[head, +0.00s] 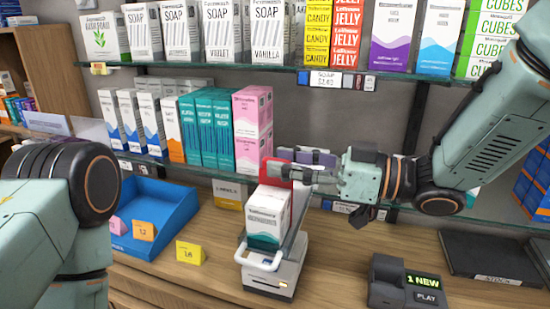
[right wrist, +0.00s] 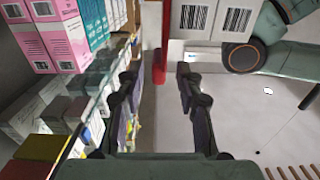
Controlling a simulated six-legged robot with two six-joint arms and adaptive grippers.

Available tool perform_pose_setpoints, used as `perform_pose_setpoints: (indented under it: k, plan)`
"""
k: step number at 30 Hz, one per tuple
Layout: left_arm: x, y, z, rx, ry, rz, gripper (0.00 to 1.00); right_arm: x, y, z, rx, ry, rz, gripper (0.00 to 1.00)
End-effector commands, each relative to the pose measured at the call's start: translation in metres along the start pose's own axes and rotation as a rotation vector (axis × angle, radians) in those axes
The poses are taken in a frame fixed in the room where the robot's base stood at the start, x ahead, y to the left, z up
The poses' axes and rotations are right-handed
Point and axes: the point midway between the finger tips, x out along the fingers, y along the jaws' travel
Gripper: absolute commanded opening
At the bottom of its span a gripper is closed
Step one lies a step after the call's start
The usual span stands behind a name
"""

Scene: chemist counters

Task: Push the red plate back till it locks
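The red plate (head: 277,168) stands upright behind white and teal boxes (head: 266,212) in a small white device (head: 270,278) on the wooden counter. The boxes hide most of it. In the right wrist view the red plate (right wrist: 160,62) is a narrow red strip, seen edge-on. My right gripper (head: 299,166) reaches in from the right at the plate's upper part. In the right wrist view its fingers (right wrist: 157,76) are apart, with the plate's end in the gap; I cannot tell whether they touch it. My left gripper is out of view; only my left arm shows.
A glass shelf (head: 210,172) with boxes runs close behind the device. A blue tray (head: 165,215) and a yellow price tag (head: 190,253) lie to the left. A dark display unit (head: 405,284) and a black pad (head: 497,258) lie to the right. Some counter between is bare.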

Motion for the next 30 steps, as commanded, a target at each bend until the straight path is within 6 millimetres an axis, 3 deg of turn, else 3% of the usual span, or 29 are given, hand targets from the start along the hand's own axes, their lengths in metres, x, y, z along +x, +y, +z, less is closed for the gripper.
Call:
perform_pose_setpoints:
  k: [9,19,30]
  plan:
    - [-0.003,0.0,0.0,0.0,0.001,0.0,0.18,0.025,0.002,0.0,0.0,0.0,-0.001,0.36]
    - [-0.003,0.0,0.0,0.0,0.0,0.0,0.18,0.026,0.003,0.0,0.0,0.001,0.0,0.36]
    - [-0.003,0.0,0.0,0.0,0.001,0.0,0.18,0.026,0.003,0.0,0.0,0.001,0.0,0.04]
